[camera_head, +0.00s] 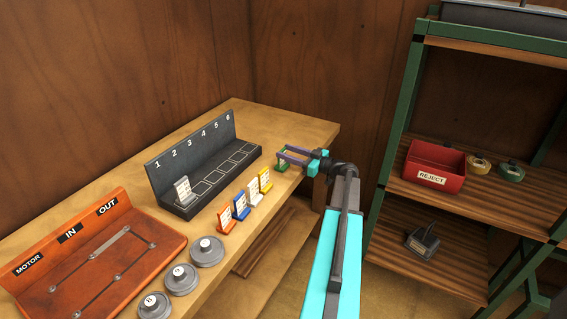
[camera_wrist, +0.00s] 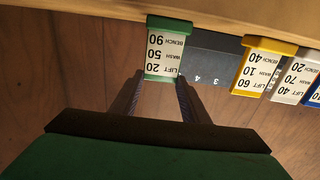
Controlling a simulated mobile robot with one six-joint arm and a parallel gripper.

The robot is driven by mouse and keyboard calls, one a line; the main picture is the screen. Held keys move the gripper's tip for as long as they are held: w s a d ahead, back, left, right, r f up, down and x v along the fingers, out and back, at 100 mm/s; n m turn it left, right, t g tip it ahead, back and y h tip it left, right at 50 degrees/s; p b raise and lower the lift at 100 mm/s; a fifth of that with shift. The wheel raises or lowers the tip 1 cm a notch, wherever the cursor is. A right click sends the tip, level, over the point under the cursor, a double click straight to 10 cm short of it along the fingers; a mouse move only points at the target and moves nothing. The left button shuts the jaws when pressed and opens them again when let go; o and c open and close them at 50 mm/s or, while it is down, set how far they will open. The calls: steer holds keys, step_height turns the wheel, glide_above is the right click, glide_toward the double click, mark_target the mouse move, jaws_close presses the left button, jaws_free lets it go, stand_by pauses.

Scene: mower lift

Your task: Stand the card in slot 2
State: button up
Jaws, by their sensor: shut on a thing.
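My gripper (camera_head: 281,156) reaches in over the bench's front edge with its jaws shut on the green card (camera_head: 282,164). In the wrist view the green card (camera_wrist: 164,52) sits between the fingertips (camera_wrist: 160,78) and reads, upside down, LIFT 20, WASH 50, BENCH 90. I cannot tell whether its foot touches the bench. The black slot rack (camera_head: 195,143) is numbered 1 to 6 and stands at the back of the bench. A grey-edged card (camera_head: 184,190) stands at slot 1. Slot 2 (camera_head: 201,189) looks empty, as do the slots to its right.
Yellow (camera_head: 265,180), white (camera_head: 254,192), blue (camera_head: 241,206) and orange (camera_head: 226,218) cards stand in a row before the rack. Several grey round weights (camera_head: 207,251) and an orange board (camera_head: 95,240) lie left. A shelf with a red REJECT bin (camera_head: 434,167) stands right.

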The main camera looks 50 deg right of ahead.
steer(key=shift+r, duration=0.1)
steer(key=s+a+r+b, duration=0.4)
steer(key=s+a+b, duration=0.2)
steer(key=s+a, duration=0.4)
steer(key=shift+s+a+r+b, duration=0.3)
steer(key=shift+s+a+r, duration=0.1)
steer(key=shift+s, duration=0.55)
stand_by(0.9)
